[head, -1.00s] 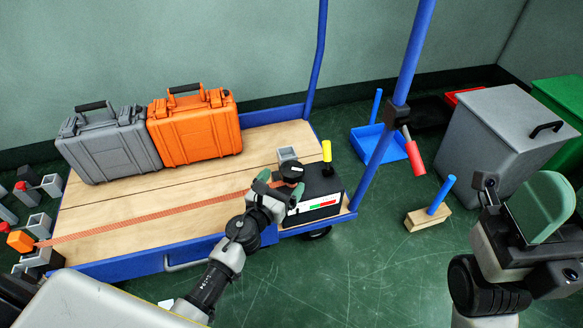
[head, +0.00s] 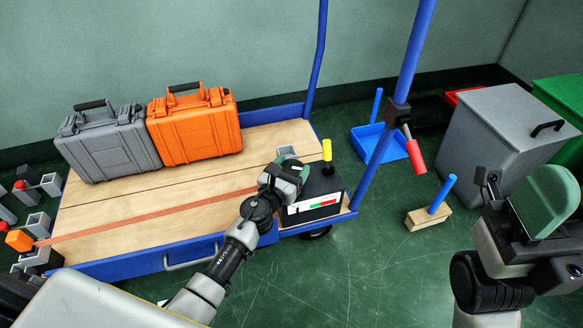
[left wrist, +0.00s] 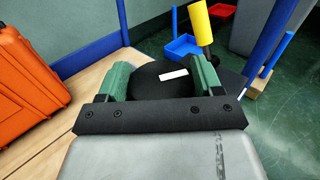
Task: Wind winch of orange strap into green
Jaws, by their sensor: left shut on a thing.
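The winch is a black box (head: 325,187) at the right end of the cart, with a yellow-topped lever (head: 327,150) and a white gauge strip (head: 313,204) with green and red parts. The gauge's pointer is too small to read. My left gripper (head: 290,170) is shut on the winch's round black knob, mostly hidden in the head view. In the left wrist view the knob (left wrist: 160,85) with a white mark sits between the green fingers. The orange strap (head: 150,218) runs along the deck from an orange block (head: 19,241) to the winch. My right gripper (head: 550,205) is at the right, empty.
An orange case (head: 195,130) and a grey case (head: 108,147) stand on the wooden deck. A grey bin (head: 485,140) and a wooden block with a blue peg (head: 428,218) are on the floor.

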